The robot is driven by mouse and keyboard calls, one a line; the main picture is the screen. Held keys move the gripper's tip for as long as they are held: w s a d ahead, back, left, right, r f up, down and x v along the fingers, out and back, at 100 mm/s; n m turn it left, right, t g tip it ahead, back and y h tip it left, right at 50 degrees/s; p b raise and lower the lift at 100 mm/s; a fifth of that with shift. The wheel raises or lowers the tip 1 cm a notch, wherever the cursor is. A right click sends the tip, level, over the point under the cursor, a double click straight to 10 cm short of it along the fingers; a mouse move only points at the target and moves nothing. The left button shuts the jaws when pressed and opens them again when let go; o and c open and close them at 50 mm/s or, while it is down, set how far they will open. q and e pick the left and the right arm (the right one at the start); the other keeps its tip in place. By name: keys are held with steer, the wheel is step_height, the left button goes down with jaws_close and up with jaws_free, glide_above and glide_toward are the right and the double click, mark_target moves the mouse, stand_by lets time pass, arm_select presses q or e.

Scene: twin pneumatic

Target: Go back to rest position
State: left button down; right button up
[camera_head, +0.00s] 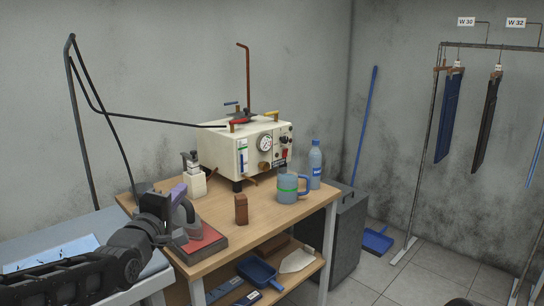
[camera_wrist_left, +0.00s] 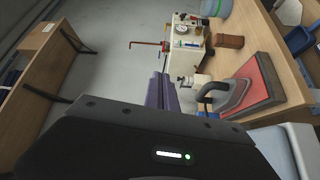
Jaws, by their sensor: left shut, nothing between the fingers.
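My left gripper (camera_head: 180,190) has purple fingers. My left arm comes in from the lower left of the head view. My right gripper is not in view.
An iron (camera_wrist_left: 227,95) rests on a red pad (camera_wrist_left: 258,70), close to the gripper. The table also holds a pneumatic unit (camera_head: 247,150), a brown block (camera_head: 241,210), a mug (camera_head: 288,190) and a bottle (camera_head: 315,165). A blue-grey board (camera_head: 50,240) lies at left.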

arm_select(q)
steer(key=s+d+f+m+g+b, duration=0.1)
steer(key=s+d+f+m+g, duration=0.15)
steer(key=f, duration=1.05)
steer(key=s+d+f+m+g+b, duration=0.1)
steer(key=s+d+f+m+g, duration=0.2)
steer(key=f, duration=0.9)
steer(key=s+d+f+m+g+b, duration=0.1)
steer(key=s+f+m+g+b, duration=0.3)
steer(key=f, duration=0.9)
steer(key=s+d+f+m+g+h+b, duration=0.15)
steer(key=s+d+f+g, duration=0.25)
steer(key=s+f, duration=1.15)
steer(key=s+d+f+m+g+y+b, duration=0.1)
steer(key=s+d+f+m+g+b, duration=0.2)
steer(key=s+f, duration=1.2)
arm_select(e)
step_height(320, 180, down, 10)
arm_select(q)
step_height(320, 180, up, 16)
steer(key=n+g+p, duration=0.1)
steer(key=p, duration=1.6)
steer(key=shift+w+d+r, duration=0.15)
steer(key=shift+w+d, duration=0.2)
steer(key=shift+w, duration=0.1)
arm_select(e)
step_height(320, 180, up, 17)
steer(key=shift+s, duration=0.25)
